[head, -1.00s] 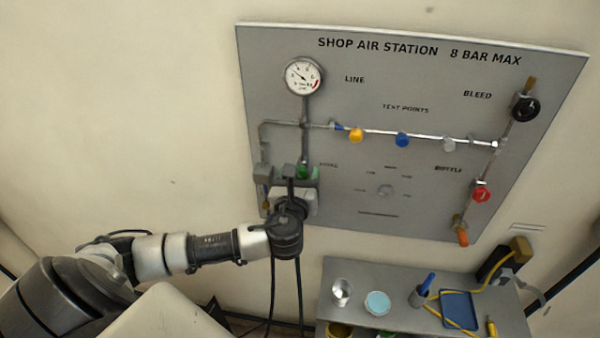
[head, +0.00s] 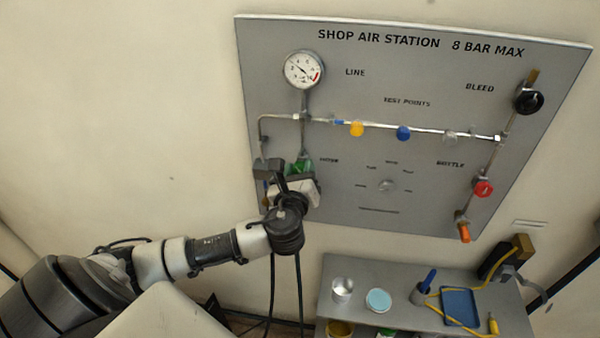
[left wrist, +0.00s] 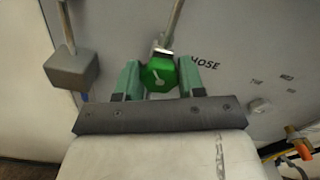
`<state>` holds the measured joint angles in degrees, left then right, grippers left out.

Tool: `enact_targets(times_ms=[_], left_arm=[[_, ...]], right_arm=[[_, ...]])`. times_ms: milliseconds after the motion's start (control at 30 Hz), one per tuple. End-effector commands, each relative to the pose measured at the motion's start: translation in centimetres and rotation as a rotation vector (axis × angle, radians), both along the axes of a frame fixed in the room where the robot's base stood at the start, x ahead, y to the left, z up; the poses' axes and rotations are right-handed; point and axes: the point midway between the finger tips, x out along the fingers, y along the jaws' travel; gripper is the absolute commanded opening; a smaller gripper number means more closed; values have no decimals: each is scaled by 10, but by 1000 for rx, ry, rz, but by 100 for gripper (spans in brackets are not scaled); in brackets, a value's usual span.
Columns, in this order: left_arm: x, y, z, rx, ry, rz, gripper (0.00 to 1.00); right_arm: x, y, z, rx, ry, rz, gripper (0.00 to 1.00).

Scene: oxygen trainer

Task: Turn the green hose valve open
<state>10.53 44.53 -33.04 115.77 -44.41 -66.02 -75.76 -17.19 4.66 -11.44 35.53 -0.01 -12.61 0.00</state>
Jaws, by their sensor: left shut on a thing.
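The green hose valve (left wrist: 159,75) is a green knob with a pale pointer line, on the panel beside the HOSE label in the left wrist view. In the head view the valve (head: 300,166) shows only partly above my gripper. My left gripper (left wrist: 158,82) has its two green fingers on either side of the knob and is shut on it. In the head view the left gripper (head: 297,178) is tilted at the panel's lower left. My right gripper is not in view.
The grey panel (head: 330,210) carries a round gauge (head: 303,70), yellow and blue test knobs, a black bleed knob (head: 528,102) and a red bottle knob (head: 483,187). A grey block (left wrist: 72,70) is left of the valve. A shelf (head: 400,275) with cans stands below right.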

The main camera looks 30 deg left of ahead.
Motion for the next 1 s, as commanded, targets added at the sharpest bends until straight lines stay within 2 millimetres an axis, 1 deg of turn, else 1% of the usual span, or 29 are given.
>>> enact_targets(times_ms=[133,167,300,333,567,667,767,1000], left_arm=[[0,0,0,1,2,0,15],[0,0,0,2,2,0,42],[0,0,0,2,2,0,64],[0,0,0,2,2,0,65],[0,0,0,3,3,0,65],[-5,-3,-1,2,2,-1,65],[-16,-8,-3,2,1,-3,65],[-61,-28,-5,0,2,-3,65]], right_arm=[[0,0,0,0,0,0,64],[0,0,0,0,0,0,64],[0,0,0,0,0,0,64],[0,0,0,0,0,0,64],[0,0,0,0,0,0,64],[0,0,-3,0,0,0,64],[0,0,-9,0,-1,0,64],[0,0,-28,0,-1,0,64]])
